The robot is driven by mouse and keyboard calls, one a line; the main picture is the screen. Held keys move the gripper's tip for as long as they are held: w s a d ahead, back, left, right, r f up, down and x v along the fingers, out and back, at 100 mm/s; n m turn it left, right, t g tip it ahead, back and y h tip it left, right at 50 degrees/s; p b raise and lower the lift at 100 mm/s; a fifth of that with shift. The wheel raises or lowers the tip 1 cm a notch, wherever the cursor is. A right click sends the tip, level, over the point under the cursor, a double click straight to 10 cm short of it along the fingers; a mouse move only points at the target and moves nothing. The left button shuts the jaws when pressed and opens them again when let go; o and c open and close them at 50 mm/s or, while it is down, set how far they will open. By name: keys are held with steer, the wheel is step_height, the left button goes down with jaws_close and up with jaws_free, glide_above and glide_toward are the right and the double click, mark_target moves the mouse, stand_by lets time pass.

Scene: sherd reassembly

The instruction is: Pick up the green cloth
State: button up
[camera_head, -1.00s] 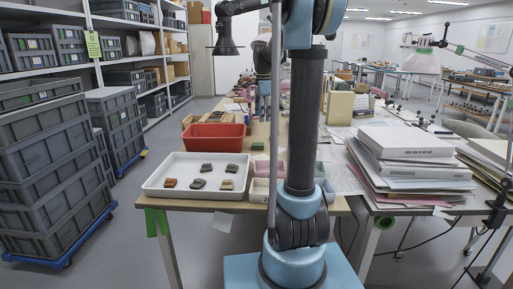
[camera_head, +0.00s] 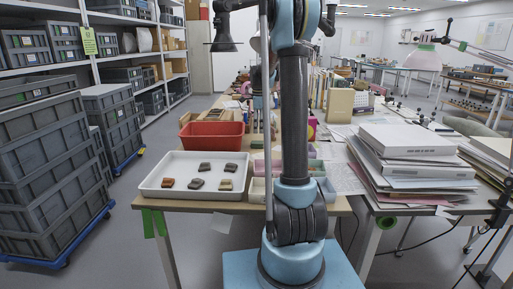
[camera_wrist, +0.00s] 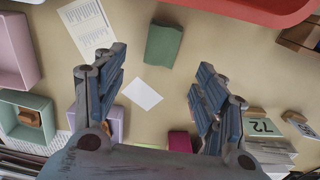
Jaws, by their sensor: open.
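The green cloth (camera_wrist: 163,45) is a small, dark green, folded-looking piece lying flat on the table top in the upper middle of the wrist view. My gripper (camera_wrist: 158,88) is open and empty above the table, its two blue-padded fingers spread wide. The cloth lies beyond the fingertips, between their lines, and nothing touches it. In the head view my arm hides much of the middle of the table, and the cloth cannot be made out for certain there.
A red bin (camera_head: 211,134) stands behind a white tray (camera_head: 150,185) of several sherds. The wrist view shows a white card (camera_wrist: 142,93), a printed sheet (camera_wrist: 87,27), a mint tray (camera_wrist: 22,105) and a magenta object (camera_wrist: 180,142). Stacked papers (camera_head: 405,160) lie at right.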

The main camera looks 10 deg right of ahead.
mark_target(258, 142)
steer(key=shift+w+a+f, duration=0.1)
steer(key=shift+a+f, duration=0.05)
steer(key=shift+f, duration=4.05)
steer(key=shift+c, duration=0.2)
steer(key=c, duration=1.1)
step_height(258, 142, up, 10)
steer(key=shift+r, duration=0.1)
